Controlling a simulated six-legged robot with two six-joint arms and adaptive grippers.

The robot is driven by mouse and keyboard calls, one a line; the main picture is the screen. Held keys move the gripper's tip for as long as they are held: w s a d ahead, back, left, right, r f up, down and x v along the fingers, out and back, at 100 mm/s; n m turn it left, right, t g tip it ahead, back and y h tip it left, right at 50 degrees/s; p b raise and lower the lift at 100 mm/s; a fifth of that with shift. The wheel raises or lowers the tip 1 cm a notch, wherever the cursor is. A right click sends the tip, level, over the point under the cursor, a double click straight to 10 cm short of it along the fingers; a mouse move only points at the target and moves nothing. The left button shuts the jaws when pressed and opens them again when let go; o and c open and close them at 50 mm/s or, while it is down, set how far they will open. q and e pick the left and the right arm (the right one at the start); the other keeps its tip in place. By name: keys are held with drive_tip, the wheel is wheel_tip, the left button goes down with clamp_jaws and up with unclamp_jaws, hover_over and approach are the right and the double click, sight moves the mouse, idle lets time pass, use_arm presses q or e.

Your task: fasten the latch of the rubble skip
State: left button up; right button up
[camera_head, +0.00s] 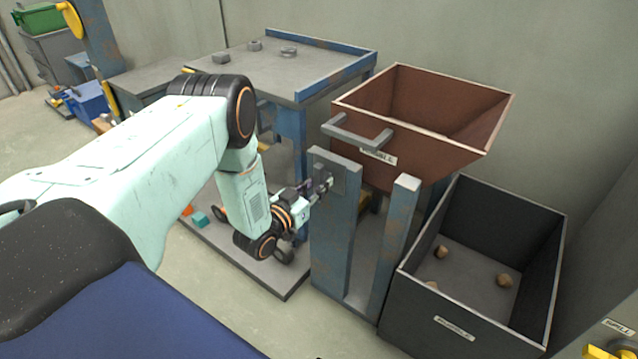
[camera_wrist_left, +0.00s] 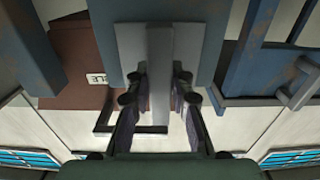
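The rubble skip (camera_head: 465,135) is a rust-red open box with a pale label, tilted on its blue stand; a red-brown part of it shows in the left wrist view (camera_wrist_left: 75,60). The latch is a grey upright bar (camera_wrist_left: 160,65) on a grey plate on the blue post (camera_head: 332,235); my gripper partly hides it in the head view. My left gripper (camera_head: 326,186) is at the post. In the left wrist view its fingers (camera_wrist_left: 160,85) stand on both sides of the bar, apart, with narrow gaps seeming to remain. My right gripper is not in view.
A grey handle (camera_head: 358,135) sticks out from the skip's front. A dark bin (camera_head: 475,325) with a few brown lumps stands at the right. A blue-edged table (camera_head: 320,85) with grey pieces stands behind my left arm. A low grey platform (camera_head: 265,275) lies below the gripper.

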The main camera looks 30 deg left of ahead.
use_arm(q)
drive_tip(key=o, duration=0.4)
drive_tip(key=shift+o, duration=0.2)
drive_tip(key=s, duration=1.2)
drive_tip(key=shift+a, duration=0.45)
